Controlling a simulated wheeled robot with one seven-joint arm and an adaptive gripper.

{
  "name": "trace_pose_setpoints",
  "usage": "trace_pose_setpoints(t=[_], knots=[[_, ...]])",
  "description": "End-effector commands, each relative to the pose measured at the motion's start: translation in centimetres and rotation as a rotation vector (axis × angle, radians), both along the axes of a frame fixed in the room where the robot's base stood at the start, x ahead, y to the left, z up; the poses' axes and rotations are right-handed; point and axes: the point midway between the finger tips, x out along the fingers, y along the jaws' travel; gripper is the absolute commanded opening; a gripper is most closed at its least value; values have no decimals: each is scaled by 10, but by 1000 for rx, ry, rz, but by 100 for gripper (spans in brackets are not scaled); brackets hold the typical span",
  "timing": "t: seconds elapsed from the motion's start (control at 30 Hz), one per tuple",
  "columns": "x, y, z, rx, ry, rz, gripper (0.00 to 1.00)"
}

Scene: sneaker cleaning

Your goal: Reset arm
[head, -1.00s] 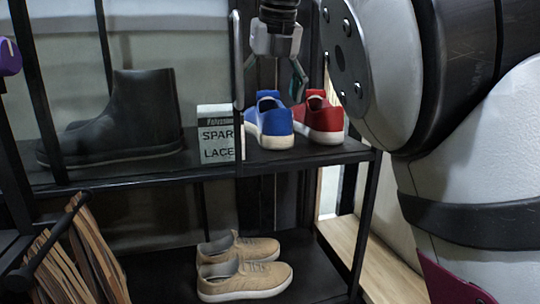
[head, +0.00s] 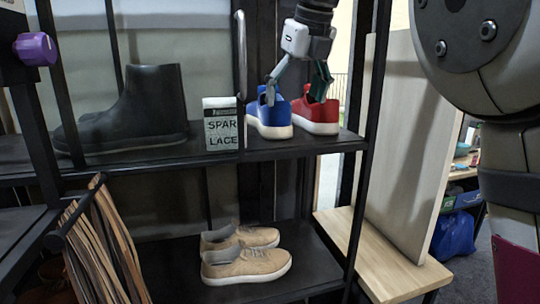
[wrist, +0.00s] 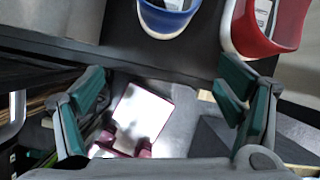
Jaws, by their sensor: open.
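My gripper (head: 296,94) is open and empty, with its fingers pointing down and spread apart. In the head view its fingers overlap the heels of the blue sneaker (head: 270,122) and the red sneaker (head: 318,117), which stand side by side on the upper shelf (head: 343,142). In the wrist view the open fingers (wrist: 163,98) straddle clear space beyond the shelf edge, with floor below. The blue sneaker (wrist: 167,18) and red sneaker (wrist: 265,28) show at the top there, apart from the fingers.
A black boot (head: 150,110) and a spare lace box (head: 221,124) stand left of the sneakers. Tan shoes (head: 246,262) sit on the lower shelf. A vertical rail (head: 241,75) stands near the gripper. A board (head: 405,150) leans on a wooden bench (head: 372,255) at right.

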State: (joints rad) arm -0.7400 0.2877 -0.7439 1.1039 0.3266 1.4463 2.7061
Motion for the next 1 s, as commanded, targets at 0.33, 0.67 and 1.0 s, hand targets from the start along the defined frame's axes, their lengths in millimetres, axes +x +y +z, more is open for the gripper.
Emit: trace_pose_setpoints(t=[0.33, 0.67, 1.0], knots=[[-32, -71, -27, -87, -72, 405, 86], [-108, -118, -79, -342, -241, 1066, 86], [-196, -131, -154, -766, -346, 1780, 86]])
